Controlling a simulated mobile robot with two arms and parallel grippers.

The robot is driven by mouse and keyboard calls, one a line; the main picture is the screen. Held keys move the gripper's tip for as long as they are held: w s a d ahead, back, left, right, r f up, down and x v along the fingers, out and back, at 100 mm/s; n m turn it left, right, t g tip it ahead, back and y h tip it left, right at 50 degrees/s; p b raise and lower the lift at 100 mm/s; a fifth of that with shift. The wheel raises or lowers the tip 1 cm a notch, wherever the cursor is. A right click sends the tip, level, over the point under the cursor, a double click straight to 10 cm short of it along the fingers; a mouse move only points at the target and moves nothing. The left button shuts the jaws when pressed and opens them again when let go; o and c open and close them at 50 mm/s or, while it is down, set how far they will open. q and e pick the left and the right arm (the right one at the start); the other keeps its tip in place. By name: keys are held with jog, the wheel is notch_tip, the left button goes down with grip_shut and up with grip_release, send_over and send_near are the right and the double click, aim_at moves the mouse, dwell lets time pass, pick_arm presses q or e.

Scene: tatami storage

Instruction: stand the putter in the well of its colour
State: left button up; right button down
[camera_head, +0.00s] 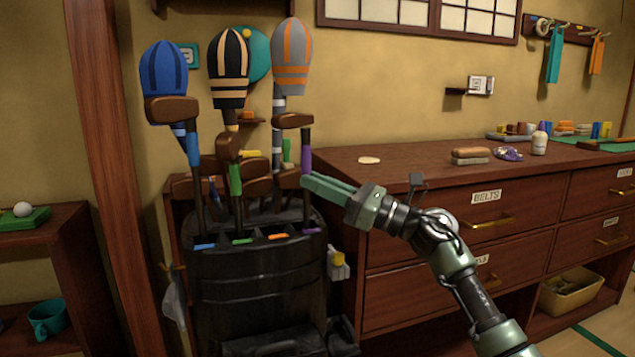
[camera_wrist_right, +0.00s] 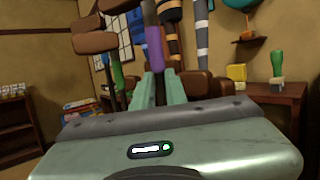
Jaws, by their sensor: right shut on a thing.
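The putter with a purple band (camera_head: 307,158) and a brown head stands near upright at the right side of the dark golf bag (camera_head: 265,275). My right gripper (camera_head: 309,184) is shut on its shaft just below the purple band. In the right wrist view the purple band (camera_wrist_right: 155,48) rises above my fingers (camera_wrist_right: 160,92). The bag's front rim has blue, green, orange and purple (camera_head: 312,231) well marks. The putter's shaft runs down close behind the purple mark; I cannot tell whether its lower end is inside that well. My left gripper is not in view.
Clubs with blue (camera_head: 163,68), black-striped (camera_head: 229,68) and grey-orange (camera_head: 291,57) covers stand in the bag, with other brown-headed putters. A wooden drawer cabinet (camera_head: 400,300) stands close on the right. A wooden post (camera_head: 115,180) and low shelf (camera_head: 70,245) are on the left.

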dwell(0.4)
jog(key=c, duration=1.4)
grip_release()
jog(key=shift+o, duration=0.2)
jog(key=shift+f, duration=0.1)
